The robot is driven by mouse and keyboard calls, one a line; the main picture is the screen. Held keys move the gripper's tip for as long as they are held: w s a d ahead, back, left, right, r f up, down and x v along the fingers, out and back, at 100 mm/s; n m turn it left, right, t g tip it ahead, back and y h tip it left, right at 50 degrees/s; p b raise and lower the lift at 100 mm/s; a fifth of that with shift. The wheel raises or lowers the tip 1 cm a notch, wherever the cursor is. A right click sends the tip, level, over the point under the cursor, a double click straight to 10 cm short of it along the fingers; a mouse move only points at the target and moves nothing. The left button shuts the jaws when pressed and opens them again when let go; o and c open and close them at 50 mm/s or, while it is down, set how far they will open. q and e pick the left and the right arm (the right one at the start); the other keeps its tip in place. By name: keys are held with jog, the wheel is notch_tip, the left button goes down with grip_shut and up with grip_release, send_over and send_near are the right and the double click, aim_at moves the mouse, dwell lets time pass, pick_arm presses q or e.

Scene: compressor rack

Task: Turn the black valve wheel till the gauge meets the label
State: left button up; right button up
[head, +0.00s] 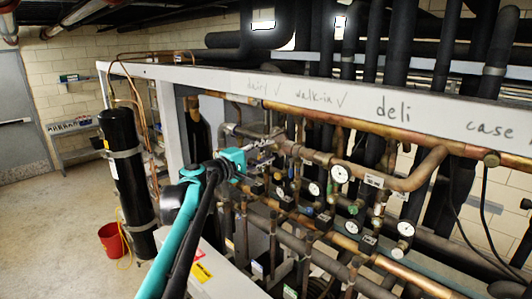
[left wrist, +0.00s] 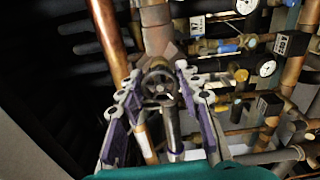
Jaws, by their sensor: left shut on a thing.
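The black valve wheel (left wrist: 159,86) is a small spoked ring in the left wrist view, at the lower end of a thick pipe fitting. My left gripper (left wrist: 160,76) has its purple fingers on both sides of the wheel and is shut on it. In the head view my left gripper (head: 262,148) reaches into the pipework and hides the wheel. Several white round gauges show; one gauge (head: 340,174) is beside a small white label (head: 374,181). Their markings are too small to read. I cannot tell which gauge belongs to the wheel. My right gripper is not in view.
Copper pipes (head: 420,170) and small valves crowd the rack around my gripper. A white beam (head: 300,88) with handwriting runs above it. A black cylinder (head: 127,170) and a red bucket (head: 112,241) stand at the left. The floor there is otherwise mostly clear.

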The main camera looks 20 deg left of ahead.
pick_arm(q)
jog(key=shift+f, duration=0.1)
jog(key=o, duration=1.2)
jog(key=shift+a, duration=0.1)
jog(key=shift+s, duration=0.1)
jog(key=v, duration=1.2)
